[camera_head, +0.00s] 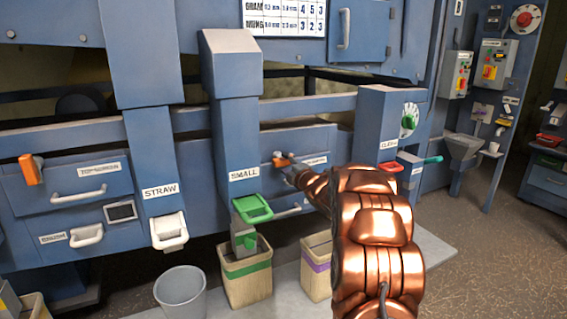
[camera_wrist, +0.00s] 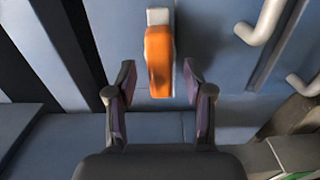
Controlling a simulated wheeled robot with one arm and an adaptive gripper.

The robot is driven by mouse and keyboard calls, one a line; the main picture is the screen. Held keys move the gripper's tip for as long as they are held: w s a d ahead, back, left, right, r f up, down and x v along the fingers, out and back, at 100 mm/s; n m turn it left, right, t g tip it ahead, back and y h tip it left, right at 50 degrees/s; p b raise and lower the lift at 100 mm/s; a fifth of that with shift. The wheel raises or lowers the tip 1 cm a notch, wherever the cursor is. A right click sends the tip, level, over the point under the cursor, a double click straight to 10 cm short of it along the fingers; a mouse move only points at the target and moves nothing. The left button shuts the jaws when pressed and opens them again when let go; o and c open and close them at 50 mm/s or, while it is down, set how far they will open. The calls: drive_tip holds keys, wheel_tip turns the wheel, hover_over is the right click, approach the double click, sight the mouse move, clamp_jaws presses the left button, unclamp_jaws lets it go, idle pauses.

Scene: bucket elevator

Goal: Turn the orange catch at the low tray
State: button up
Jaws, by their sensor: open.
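An orange catch (camera_head: 283,161) sits on the blue panel just right of the SMALL chute, by a partly covered label. In the wrist view the orange catch (camera_wrist: 158,62) points down from a pale mount. My gripper (camera_wrist: 158,78) is open, with one dark fingertip on each side of the catch. I see a gap on both sides, so the fingers do not appear to press on it. In the head view my copper arm hides most of the panel and the low tray, and the gripper (camera_head: 300,177) shows small beside the catch.
A second orange catch (camera_head: 31,170) is on the left drawer. The SMALL chute (camera_head: 236,140) with its green flap (camera_head: 252,208) juts out left of my gripper. Bins stand below, including a grey bucket (camera_head: 181,290). A pale handle (camera_wrist: 262,22) lies right of the catch.

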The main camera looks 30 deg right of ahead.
drive_tip(key=shift+w+d, duration=0.1)
drive_tip(key=shift+w, duration=1.3)
clamp_jaws()
